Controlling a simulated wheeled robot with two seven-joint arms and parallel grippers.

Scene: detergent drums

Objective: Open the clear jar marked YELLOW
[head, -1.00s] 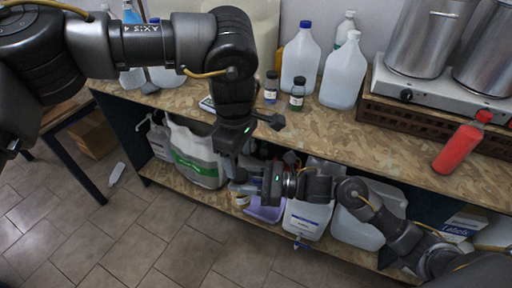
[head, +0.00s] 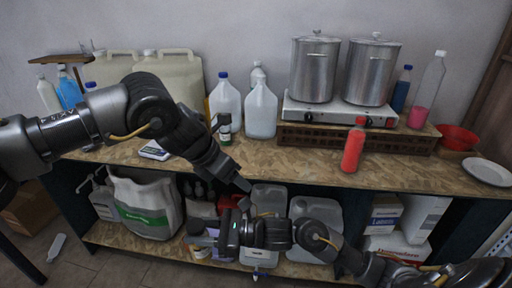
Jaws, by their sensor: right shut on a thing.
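My right gripper (head: 212,236) reaches in from the right, low in front of the shelf. It is shut on a small jar (head: 200,250) with a pale yellowish band, largely covered by the gripper; I cannot read its marking. My left arm comes in from the left, and its gripper (head: 238,184) points down above the right gripper, near the counter's front edge. Its fingers are too dark and overlapped to tell whether they are open. A small dark-capped jar with a green label (head: 224,129) stands upright on the counter, partly beside my left arm.
The counter (head: 300,160) holds white jugs (head: 262,112), a hot plate (head: 335,112) with two steel pots, and a red bottle (head: 353,148) near the front. A white sack (head: 148,205) and several canisters fill the lower shelf.

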